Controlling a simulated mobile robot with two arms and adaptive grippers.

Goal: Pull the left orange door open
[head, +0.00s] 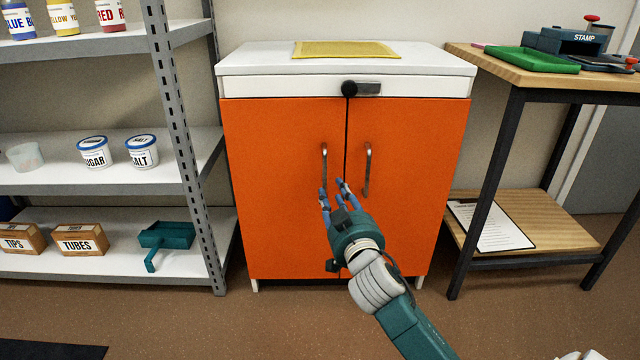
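The left orange door (270,190) is closed, flush with the right orange door (415,190) on the white-topped cabinet. The left door's metal handle (324,165) stands upright near the middle seam. My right gripper (333,190) comes from the lower right, in front of the doors, with its blue fingers spread. Its fingertips are at the lower end of the left handle in the picture; whether they touch it I cannot tell. No object shows between the fingers. My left gripper is not in view.
A black knob latch (350,88) sits on the white strip above the seam. A grey shelf unit (172,110) stands close on the left, a wooden table (495,68) on the right. The brown floor (200,320) before the cabinet looks clear.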

